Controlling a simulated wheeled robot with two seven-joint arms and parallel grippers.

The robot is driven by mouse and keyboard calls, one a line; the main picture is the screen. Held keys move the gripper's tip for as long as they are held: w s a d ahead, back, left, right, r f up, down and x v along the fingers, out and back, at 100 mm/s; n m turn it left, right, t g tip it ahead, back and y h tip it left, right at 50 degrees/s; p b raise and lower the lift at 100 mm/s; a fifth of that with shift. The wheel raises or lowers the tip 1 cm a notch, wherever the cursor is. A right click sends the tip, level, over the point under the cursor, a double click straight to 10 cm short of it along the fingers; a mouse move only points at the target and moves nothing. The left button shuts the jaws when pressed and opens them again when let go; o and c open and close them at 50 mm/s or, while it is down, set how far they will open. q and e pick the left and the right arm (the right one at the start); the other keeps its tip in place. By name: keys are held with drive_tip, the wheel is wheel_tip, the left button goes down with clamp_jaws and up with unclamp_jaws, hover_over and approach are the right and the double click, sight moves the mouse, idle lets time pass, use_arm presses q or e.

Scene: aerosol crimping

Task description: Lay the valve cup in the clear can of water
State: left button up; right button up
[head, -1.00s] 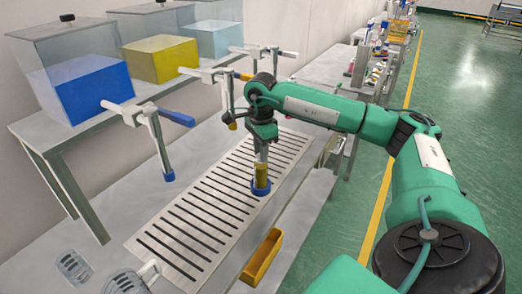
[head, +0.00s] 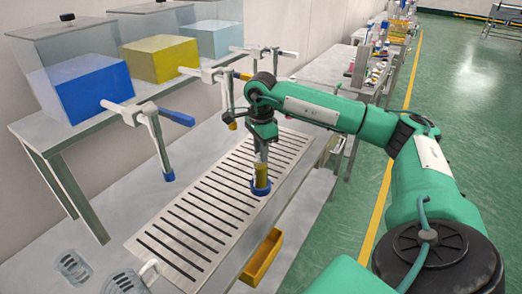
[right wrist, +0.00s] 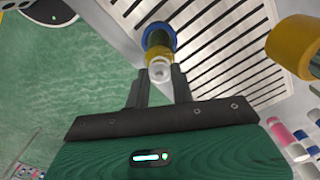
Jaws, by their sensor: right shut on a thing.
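My right gripper (head: 262,154) points down over the grated bench top. In the right wrist view its fingers (right wrist: 160,88) are shut on a small whitish, ring-shaped piece, which I take for the valve cup (right wrist: 160,70). Directly below it stands a can with yellow contents (head: 261,176) in a blue round base (head: 260,190); the can also shows in the wrist view (right wrist: 158,38). The cup overlaps the can's near end in that view, so I cannot tell whether they touch. No can with plainly clear water shows under the gripper. My left gripper is not in view.
Tanks with blue (head: 92,88), yellow (head: 160,58) and pale blue (head: 213,39) liquid stand on a shelf at left, with taps (head: 155,125) reaching over the slotted grate (head: 180,228). A yellow tray (head: 262,256) hangs at the front edge. Clear slotted pieces (head: 73,266) lie at lower left.

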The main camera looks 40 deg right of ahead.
drive_tip(key=o, duration=1.6)
drive_tip(key=shift+r+p, duration=2.25)
drive_tip(key=shift+r, duration=1.25)
